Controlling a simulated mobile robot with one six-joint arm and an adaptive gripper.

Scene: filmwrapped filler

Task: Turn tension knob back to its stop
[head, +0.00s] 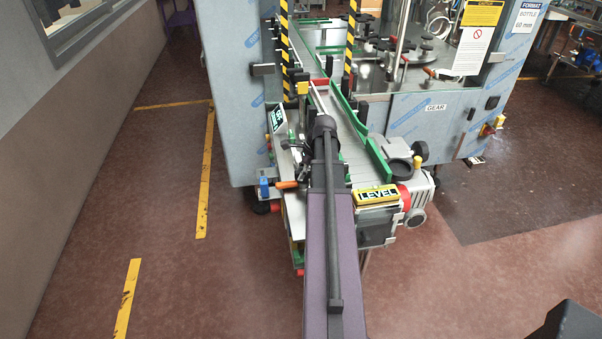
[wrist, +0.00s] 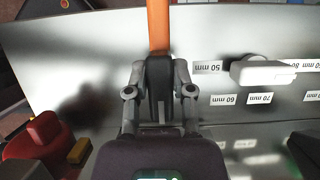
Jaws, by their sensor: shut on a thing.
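My gripper (wrist: 158,68) is shut on the dark end of an orange bar (wrist: 158,28) in the wrist view. The bar runs straight up out of the picture from between the fingers. In the head view my gripper (head: 292,160) is a dark shape at the left side of the conveyor end, partly hidden by my arm, with the orange bar (head: 287,184) beside it. No knob is labelled as the tension knob. A round black knob (head: 420,150) stands right of the conveyor, apart from my gripper.
A metal plate (wrist: 225,60) carries millimetre labels and a white pointer (wrist: 262,73). A red part (wrist: 35,140) is at lower left. The conveyor (head: 340,120) has green rails, and a yellow LEVEL sign (head: 377,194) is near its end. Open floor (head: 170,230) lies left.

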